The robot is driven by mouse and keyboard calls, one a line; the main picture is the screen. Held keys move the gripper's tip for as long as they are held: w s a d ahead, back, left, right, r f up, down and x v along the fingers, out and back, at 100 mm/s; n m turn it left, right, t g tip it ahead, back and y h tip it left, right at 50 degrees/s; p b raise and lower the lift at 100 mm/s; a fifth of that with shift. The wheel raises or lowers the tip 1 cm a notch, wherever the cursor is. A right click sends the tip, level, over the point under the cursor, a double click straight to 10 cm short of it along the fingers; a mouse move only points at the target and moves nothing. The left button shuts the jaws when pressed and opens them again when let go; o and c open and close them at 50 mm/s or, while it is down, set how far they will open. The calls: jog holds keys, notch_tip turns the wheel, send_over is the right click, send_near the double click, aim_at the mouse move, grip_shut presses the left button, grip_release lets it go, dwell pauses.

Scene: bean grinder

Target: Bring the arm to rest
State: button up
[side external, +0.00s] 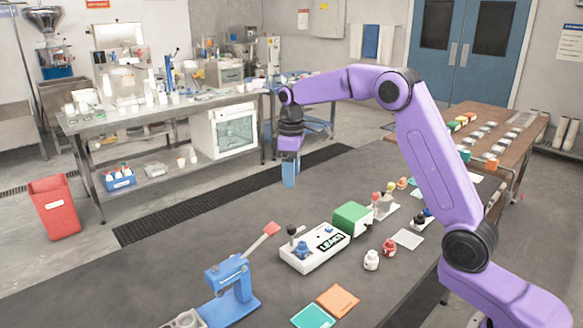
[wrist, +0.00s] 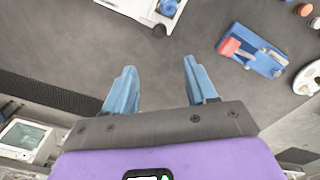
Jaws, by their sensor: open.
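My gripper (side external: 290,180) hangs from the raised purple arm above the far left edge of the grey table (side external: 190,268), fingers pointing down. In the wrist view its two blue fingers (wrist: 158,88) are spread apart with nothing between them.
A blue lever press with a red handle (side external: 232,275) stands at the front left. Orange (side external: 338,300) and teal (side external: 313,316) pads lie near the front. Small red (side external: 389,248) and white (side external: 371,260) pieces sit right of the machine. The table's far left part is clear.

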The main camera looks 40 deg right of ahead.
jog(key=shift+r, duration=0.65)
jog(key=shift+a, duration=0.1)
jog(key=s+a+n, duration=0.1)
jog(key=s+a, duration=0.4)
jog(key=s, duration=0.4)
jog(key=s+a+n, duration=0.2)
jog(key=s+a, duration=0.4)
jog(key=s, duration=0.3)
jog(key=s+d+f+n, duration=0.1)
jog(key=s+d+f, duration=0.1)
jog(key=s, duration=0.9)
jog(key=s+d+f+n, duration=0.1)
jog(key=s+d+f, duration=0.1)
jog(key=s, duration=1)
jog(key=shift+d+n, duration=0.3)
jog(key=shift+d, duration=0.15)
